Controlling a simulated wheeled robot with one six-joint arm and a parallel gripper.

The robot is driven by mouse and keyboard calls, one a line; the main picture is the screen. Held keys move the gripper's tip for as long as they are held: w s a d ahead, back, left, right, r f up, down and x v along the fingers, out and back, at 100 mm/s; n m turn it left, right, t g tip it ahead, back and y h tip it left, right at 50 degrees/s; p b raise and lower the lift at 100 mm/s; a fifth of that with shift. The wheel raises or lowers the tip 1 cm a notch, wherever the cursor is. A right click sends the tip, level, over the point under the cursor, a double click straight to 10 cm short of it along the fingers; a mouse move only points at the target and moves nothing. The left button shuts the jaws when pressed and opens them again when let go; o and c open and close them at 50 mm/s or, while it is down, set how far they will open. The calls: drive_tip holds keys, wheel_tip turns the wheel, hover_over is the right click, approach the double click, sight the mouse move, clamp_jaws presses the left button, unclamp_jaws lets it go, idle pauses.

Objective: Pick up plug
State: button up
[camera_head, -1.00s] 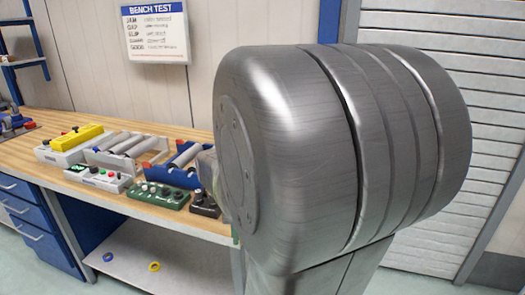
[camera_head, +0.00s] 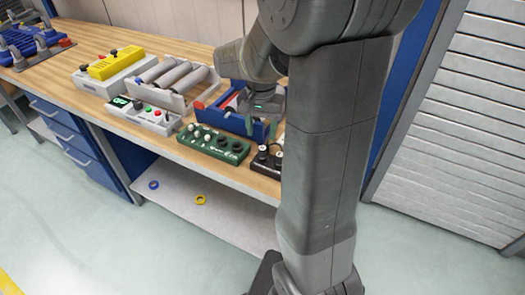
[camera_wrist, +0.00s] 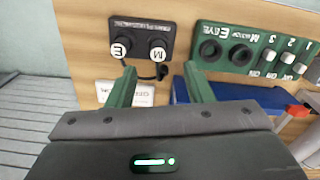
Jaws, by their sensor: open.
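A small black box (camera_wrist: 141,30) carries two round black plugs with white faces, one marked E (camera_wrist: 120,49) and one marked M (camera_wrist: 158,52). A dark cable hangs between them. In the head view the black box (camera_head: 267,161) sits at the bench's front edge, partly hidden by my arm. My gripper (camera_wrist: 160,72) has two green fingers spread apart, with nothing between them. In the wrist view the fingers reach towards the box's plug side. In the head view my gripper (camera_head: 262,124) hangs above the bench, behind the box.
A green panel (camera_head: 213,144) with dark sockets and white switches stands beside the black box. A blue tray (camera_head: 234,124) lies behind it under my gripper. A white button box (camera_head: 146,117), roller unit and yellow-topped box (camera_head: 115,64) stand further left.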

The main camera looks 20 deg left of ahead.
sight(262, 148)
drive_tip(key=shift+w+d+f, duration=0.1)
drive_tip(key=shift+f, duration=3.1)
clamp_jaws()
